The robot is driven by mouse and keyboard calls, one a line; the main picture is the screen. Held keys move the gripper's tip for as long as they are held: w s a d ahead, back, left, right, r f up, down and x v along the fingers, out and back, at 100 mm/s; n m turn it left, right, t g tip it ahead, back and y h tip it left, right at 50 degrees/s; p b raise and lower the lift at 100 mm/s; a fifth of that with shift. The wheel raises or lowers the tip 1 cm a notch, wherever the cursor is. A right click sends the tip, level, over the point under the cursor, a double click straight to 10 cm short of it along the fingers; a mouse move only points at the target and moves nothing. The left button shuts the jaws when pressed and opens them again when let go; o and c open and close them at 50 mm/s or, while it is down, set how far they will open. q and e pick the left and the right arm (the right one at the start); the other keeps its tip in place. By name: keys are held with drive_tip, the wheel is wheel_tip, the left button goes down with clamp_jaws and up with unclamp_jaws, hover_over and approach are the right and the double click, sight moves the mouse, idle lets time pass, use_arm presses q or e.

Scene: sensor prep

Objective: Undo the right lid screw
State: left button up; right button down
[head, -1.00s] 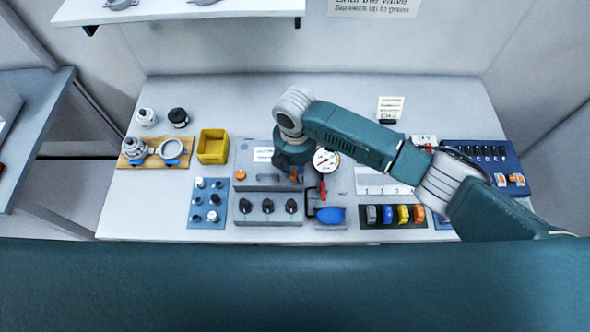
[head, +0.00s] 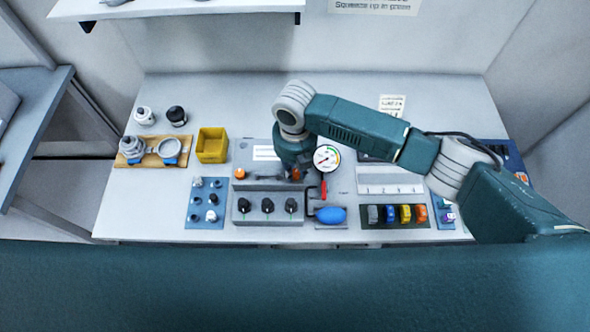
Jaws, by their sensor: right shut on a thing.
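A grey box with a lid (head: 264,183) sits near the middle of the table, with a white label on it. The orange left lid screw (head: 240,174) stands at the lid's left end, clear of any gripper. The orange right lid screw (head: 296,174) shows only partly at the lid's right end, under my right arm. My right gripper (head: 295,172) points down over it and is shut on it. The fingertips are small and mostly hidden by the wrist. My left gripper is not in view.
A round gauge (head: 327,158) with a red-handled part and a blue bulb (head: 331,215) stand close to the right of the gripper. A yellow bin (head: 212,146) is left of the box. Three black knobs (head: 268,206) are in front.

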sight(295, 172)
drive_tip(key=shift+n+b, duration=0.65)
drive_tip(key=shift+n, duration=1.65)
drive_tip(key=shift+w, duration=0.1)
drive_tip(key=c, duration=1.8)
unclamp_jaws()
drive_tip(key=shift+r, duration=0.1)
wheel_tip(295, 172, up, 12)
drive_tip(key=shift+f, duration=0.1)
